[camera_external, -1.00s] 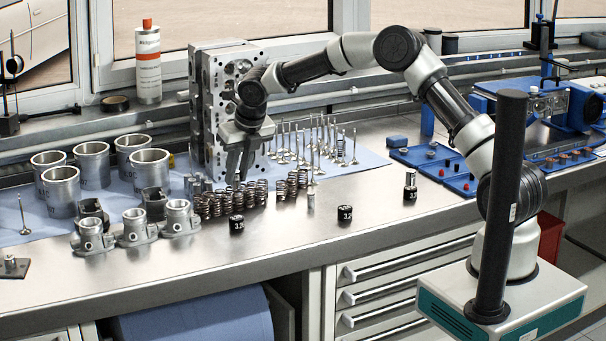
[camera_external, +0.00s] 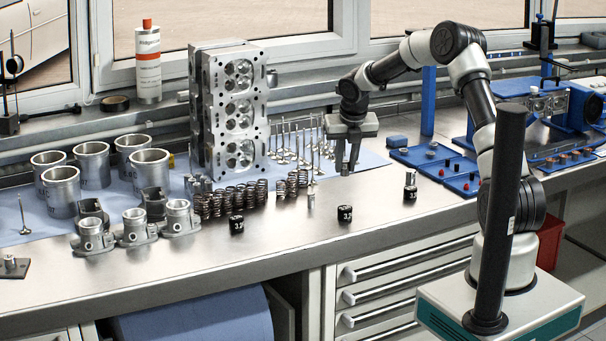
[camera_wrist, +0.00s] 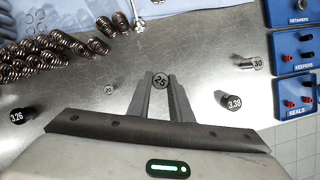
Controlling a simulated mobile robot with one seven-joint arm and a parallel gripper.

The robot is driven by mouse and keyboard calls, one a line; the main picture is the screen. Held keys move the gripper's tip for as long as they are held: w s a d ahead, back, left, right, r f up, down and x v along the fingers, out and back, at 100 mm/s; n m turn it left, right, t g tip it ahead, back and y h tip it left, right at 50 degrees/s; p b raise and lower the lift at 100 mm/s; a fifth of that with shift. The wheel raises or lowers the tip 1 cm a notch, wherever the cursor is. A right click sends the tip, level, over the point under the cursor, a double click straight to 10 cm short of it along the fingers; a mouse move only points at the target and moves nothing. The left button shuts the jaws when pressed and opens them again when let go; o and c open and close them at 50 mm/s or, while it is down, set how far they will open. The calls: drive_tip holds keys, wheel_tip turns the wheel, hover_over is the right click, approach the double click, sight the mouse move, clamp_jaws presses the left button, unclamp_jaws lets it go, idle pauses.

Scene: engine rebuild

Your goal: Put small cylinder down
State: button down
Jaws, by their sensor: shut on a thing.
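My gripper (camera_external: 346,170) hangs above the right part of the metal workbench, jaws pointing down. In the wrist view my gripper (camera_wrist: 160,90) is shut on a small cylinder (camera_wrist: 160,80) whose round end reads 25. It is held upright between the fingertips, apart from the bench. In the external view the fingers mostly hide it.
Below stand a small silver cylinder marked 20 (camera_wrist: 109,89), a black one marked 3.26 (camera_wrist: 17,115), another black one (camera_wrist: 234,102) and a silver one marked 30 (camera_wrist: 254,64). Blue trays (camera_external: 440,170) lie right. Bare metal lies between the cylinders.

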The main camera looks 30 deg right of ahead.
wheel_tip(320, 180, down, 7)
drive_tip(key=shift+r+b, duration=0.2)
drive_tip(key=shift+b, duration=0.15)
drive_tip(key=shift+f, duration=0.2)
drive_tip(key=c, duration=1.6)
unclamp_jaws()
